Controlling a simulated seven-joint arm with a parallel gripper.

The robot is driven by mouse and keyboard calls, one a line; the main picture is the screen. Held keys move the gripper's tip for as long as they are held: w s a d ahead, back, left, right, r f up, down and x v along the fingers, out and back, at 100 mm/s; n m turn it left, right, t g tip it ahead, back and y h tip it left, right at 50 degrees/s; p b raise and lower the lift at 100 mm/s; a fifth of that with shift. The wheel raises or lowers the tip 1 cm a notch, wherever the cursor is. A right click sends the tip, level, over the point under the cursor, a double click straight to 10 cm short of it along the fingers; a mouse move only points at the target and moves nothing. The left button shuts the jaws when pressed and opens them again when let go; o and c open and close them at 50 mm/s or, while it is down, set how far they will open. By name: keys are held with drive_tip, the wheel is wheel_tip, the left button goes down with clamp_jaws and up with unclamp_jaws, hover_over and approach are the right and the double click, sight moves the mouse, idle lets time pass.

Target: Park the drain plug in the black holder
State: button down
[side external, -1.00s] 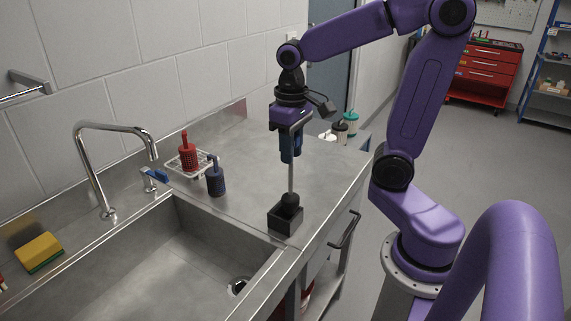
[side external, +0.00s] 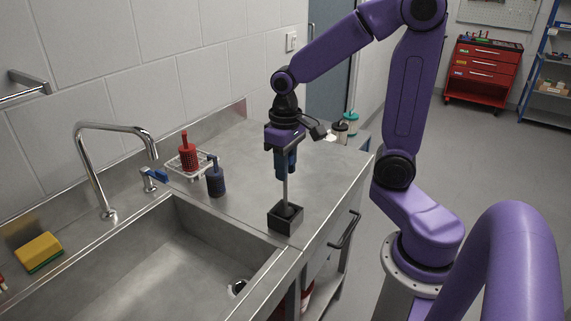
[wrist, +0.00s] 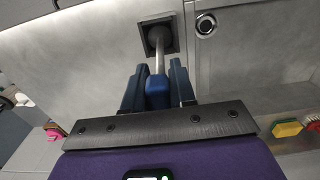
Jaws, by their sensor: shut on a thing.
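The drain plug (side external: 285,191) is a thin grey rod with a dark rounded lower end and a blue handle. It stands upright, its lower end down inside the square opening of the black holder (side external: 284,225), near the sink's right edge. Whether it touches the holder's floor is hidden. My gripper (side external: 285,168) is shut on the handle above the holder. In the wrist view, my gripper's fingers (wrist: 158,68) flank the blue handle (wrist: 158,92), and the rod runs to the dark end in the holder (wrist: 173,28).
A dark blue bottle-shaped item (side external: 215,180) and a red one (side external: 188,155) on a wire rack stand left on the counter. Lidded cups (side external: 340,130) stand behind. Counter around the holder is clear.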

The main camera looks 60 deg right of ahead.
drive_tip(key=c, duration=0.9)
unclamp_jaws()
wheel_tip(320, 180, up, 12)
drive_tip(key=shift+f, duration=0.25)
drive_tip(key=shift+r, duration=0.25)
drive_tip(key=shift+s+a, duration=0.1)
drive_tip(key=shift+a, duration=0.05)
drive_tip(key=s+a+f+n, duration=0.2)
drive_tip(key=s+f+n, duration=0.2)
drive_tip(key=s, duration=0.1)
drive_tip(key=s+a+f+n, duration=0.3)
drive_tip(key=s+n, duration=0.1)
drive_tip(key=s, duration=0.2)
drive_tip(key=s+a+f+n, duration=0.2)
drive_tip(key=s+f+n, duration=0.2)
drive_tip(key=s, duration=0.2)
drive_tip(key=shift+a+f+n, duration=0.25)
drive_tip(key=shift+f+n, duration=0.05)
